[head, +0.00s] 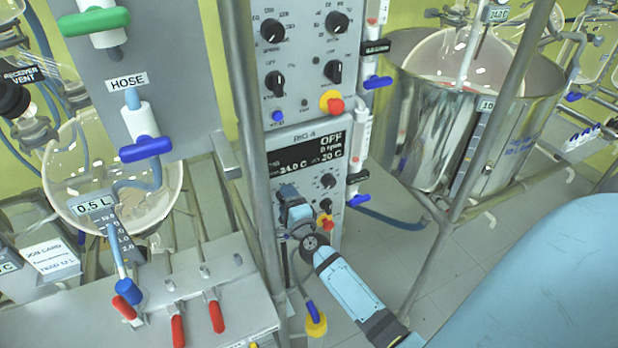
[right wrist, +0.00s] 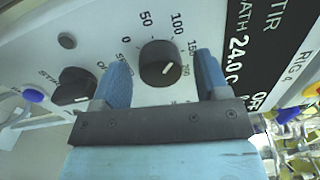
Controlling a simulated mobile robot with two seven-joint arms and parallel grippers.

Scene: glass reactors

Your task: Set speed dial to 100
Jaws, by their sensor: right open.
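The speed dial (right wrist: 160,63) is a round black knob on the pale panel, with a scale from 0 to 200 around it. Its white mark points to the lower right in the right wrist view, toward the 150 to 200 side; the exact value is hard to read. My right gripper (right wrist: 160,78) is open, with one blue finger on each side of the dial; contact is not clear. The display reads OFF and 0 rpm. My left gripper is out of view.
A metal post (head: 250,130) stands just left. A steel vessel (head: 440,130) is at right.

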